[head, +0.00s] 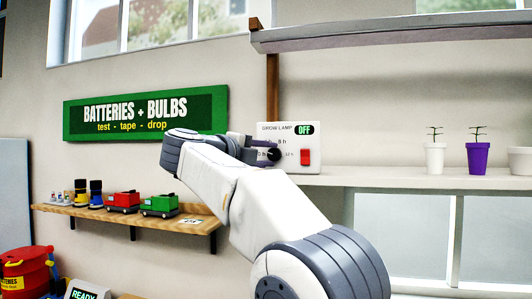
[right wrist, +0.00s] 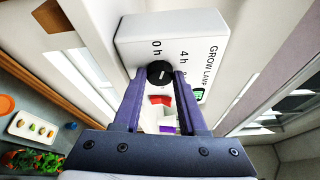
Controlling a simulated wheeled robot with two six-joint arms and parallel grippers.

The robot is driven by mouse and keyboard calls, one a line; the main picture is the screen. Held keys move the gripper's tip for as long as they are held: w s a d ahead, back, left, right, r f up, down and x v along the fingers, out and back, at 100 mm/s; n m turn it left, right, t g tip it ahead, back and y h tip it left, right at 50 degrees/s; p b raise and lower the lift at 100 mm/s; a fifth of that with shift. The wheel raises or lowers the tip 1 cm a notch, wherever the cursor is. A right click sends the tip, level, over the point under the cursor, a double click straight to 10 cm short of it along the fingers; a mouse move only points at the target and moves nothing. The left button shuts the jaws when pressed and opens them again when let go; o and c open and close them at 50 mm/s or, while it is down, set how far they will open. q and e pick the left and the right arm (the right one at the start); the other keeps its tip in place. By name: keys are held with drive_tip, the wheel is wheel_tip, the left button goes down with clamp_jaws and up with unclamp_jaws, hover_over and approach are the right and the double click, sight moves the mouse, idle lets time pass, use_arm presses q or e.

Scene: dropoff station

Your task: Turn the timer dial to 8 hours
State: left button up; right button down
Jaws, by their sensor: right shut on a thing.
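The white grow lamp timer box (head: 304,140) is on the wall above the white shelf, with "GROW LAMP" lettering, a green "OFF" display (head: 305,130) and a red switch (head: 305,157). Its black timer dial (right wrist: 158,70) carries a short white mark, and hour labels, including 0 h and 4 h, stand around it. I cannot tell surely which hour the mark points to. My right gripper (head: 267,153) is shut on the dial, with one purple-grey finger on each side in the right wrist view (right wrist: 160,82). In the head view my gripper hides part of the dial and labels. My left gripper is out of view.
Potted seedlings in a white pot (head: 434,158) and a purple pot (head: 477,158) stand on the shelf right of the box. A grey overhead shelf (head: 400,36) runs above. A wooden shelf (head: 190,225) with toy trucks is at left, under a green sign (head: 145,112).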

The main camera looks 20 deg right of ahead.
drive_tip(key=shift+r+m+y, duration=0.1)
drive_tip(key=shift+m+y, duration=0.3)
drive_tip(key=shift+m, duration=0.4)
drive_tip(key=shift+c, duration=2.3)
unclamp_jaws()
drive_tip(key=b+v, duration=0.1)
drive_tip(key=v, duration=0.9)
drive_tip(key=shift+a, duration=0.25)
